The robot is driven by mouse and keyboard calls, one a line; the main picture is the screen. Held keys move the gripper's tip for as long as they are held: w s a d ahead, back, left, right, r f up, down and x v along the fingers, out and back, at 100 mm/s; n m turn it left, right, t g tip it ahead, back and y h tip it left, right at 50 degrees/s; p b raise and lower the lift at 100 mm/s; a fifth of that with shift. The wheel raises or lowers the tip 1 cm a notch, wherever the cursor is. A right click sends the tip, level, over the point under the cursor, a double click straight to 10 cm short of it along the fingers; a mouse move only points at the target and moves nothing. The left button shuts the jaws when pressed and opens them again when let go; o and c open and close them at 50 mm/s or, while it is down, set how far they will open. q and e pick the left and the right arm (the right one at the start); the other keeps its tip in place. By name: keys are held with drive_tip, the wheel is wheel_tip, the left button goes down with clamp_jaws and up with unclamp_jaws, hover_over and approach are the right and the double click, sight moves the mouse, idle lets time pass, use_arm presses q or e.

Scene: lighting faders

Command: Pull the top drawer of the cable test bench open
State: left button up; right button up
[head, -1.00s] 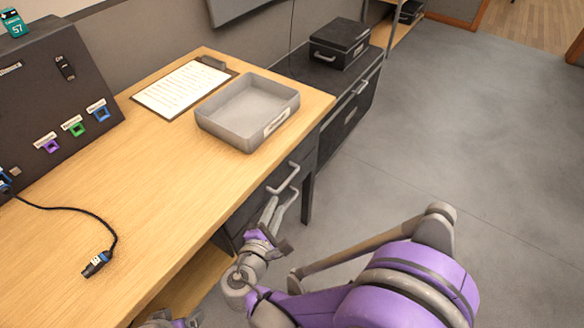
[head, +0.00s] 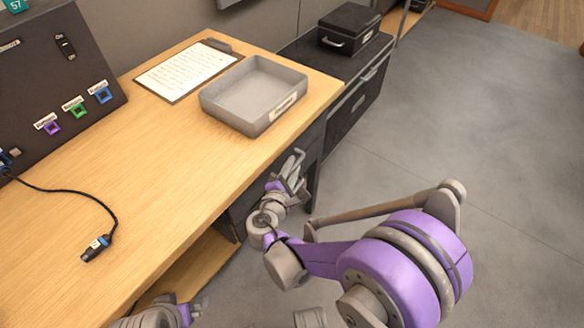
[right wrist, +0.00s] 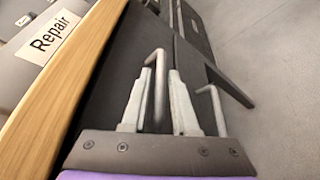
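The cable test bench (head: 150,180) has a wooden top and dark drawer fronts below its right end. The top drawer's grey bar handle (right wrist: 158,85) shows in the right wrist view, nearest the wooden edge. My right gripper (right wrist: 160,72) is open, with one finger on each side of this handle; a gap shows beside the bar. In the head view the right gripper (head: 287,172) is at the drawer front and partly hides the handle. A second handle (right wrist: 214,105) lies to the right of the fingers. My left gripper (head: 190,308) is only partly visible at the bottom edge.
On the bench are a grey tray (head: 218,108) with a label, a clipboard (head: 185,72), a cable (head: 100,245) and a dark panel (head: 50,80). A black cabinet (head: 350,105) stands beyond the bench. The floor at right is clear.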

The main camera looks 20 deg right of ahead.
clamp_jaws()
idle(1.4)
